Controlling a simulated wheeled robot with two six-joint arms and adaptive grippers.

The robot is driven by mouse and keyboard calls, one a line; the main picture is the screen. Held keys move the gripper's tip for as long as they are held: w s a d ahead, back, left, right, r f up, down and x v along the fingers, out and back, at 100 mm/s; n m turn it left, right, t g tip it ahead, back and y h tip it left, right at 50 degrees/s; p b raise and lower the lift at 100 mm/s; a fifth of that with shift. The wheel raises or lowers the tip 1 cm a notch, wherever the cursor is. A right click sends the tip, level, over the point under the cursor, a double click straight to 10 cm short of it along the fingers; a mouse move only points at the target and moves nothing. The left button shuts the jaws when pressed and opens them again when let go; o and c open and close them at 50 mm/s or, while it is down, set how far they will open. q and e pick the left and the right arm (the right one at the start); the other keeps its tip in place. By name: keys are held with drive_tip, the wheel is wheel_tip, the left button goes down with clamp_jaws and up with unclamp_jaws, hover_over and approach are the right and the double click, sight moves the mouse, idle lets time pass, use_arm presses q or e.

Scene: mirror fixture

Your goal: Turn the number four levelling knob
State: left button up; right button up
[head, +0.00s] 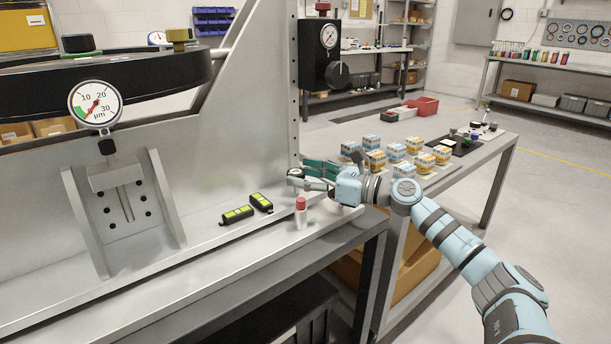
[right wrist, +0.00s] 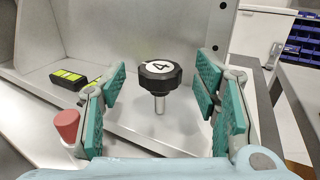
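The number four knob (right wrist: 160,72) is black and many-sided, with a white disc marked 4 on top and a metal stem below. It stands upright in the right wrist view. My right gripper (right wrist: 160,82) is open, with one green-padded finger on each side of the knob and a visible gap on both sides. In the head view the right gripper (head: 311,174) is at the right end of the grey fixture, and the knob's pale top (head: 296,172) shows at its fingertips, partly hidden by them. My left gripper is not in view.
A red-capped bottle (head: 301,203) stands close beside the right gripper. Two black blocks with yellow-green bars, one here (head: 237,214), lie on the fixture's base. A dial gauge (head: 95,104) is at left. A bench with several small boxes (head: 396,152) stands behind the gripper.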

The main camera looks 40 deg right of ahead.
drive_tip(key=shift+r, duration=0.1)
wheel_tip(320, 180, up, 10)
idle(0.7)
